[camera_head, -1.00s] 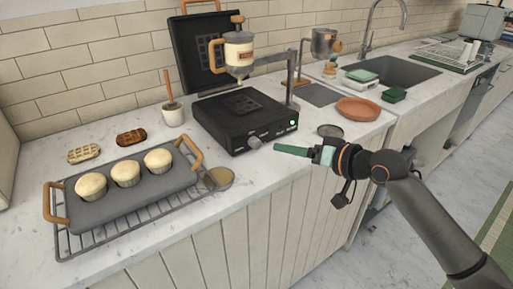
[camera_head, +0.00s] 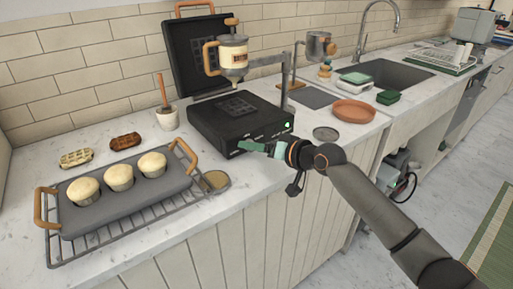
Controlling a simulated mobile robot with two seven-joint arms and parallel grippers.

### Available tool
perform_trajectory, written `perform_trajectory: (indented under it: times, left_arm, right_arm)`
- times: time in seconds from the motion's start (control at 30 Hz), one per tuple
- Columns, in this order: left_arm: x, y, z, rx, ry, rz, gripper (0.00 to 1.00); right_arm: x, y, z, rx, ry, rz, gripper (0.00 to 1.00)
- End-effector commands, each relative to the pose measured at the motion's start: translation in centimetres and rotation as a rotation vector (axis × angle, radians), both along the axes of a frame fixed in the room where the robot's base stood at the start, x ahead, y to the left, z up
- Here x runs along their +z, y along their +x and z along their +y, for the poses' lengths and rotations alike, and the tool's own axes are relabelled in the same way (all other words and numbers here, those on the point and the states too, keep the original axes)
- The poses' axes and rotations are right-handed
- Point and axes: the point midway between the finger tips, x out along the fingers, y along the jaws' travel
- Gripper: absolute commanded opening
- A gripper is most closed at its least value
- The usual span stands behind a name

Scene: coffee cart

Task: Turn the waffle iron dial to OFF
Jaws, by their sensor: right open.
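The black waffle iron (camera_head: 218,127) stands on the counter with its lid (camera_head: 191,52) raised and a green light (camera_head: 287,125) lit on its front. The grey dial on its front is now mostly hidden behind my right gripper, so its setting cannot be read. My right gripper (camera_head: 244,146) is open, with its green fingers at the front face, over the dial area. Whether the fingers touch the dial cannot be told. My left gripper is not in view.
A batter dispenser (camera_head: 232,55) on a stand hangs above the iron. A muffin tray (camera_head: 125,190) on a rack (camera_head: 190,207) and two waffles (camera_head: 76,158) lie to the left. A terracotta dish (camera_head: 354,111), a small round lid (camera_head: 325,134) and the sink (camera_head: 400,75) are to the right.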

Motion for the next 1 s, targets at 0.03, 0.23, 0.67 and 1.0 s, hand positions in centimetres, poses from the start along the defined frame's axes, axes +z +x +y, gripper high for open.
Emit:
perform_trajectory:
  times: [0.03,0.23,0.67,1.0]
  left_arm:
    - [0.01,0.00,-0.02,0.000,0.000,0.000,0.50]
    - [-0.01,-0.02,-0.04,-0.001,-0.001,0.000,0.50]
    - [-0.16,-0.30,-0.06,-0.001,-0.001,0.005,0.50]
    - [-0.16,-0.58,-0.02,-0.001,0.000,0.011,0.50]
  right_arm:
    - [0.02,-0.01,0.00,0.000,0.000,0.000,0.66]
    - [0.01,-0.02,-0.02,0.000,0.000,0.000,0.47]
    - [0.00,-0.03,-0.05,0.000,0.001,0.001,0.00]
    - [0.06,-0.04,-0.03,0.000,-0.007,-0.003,0.00]
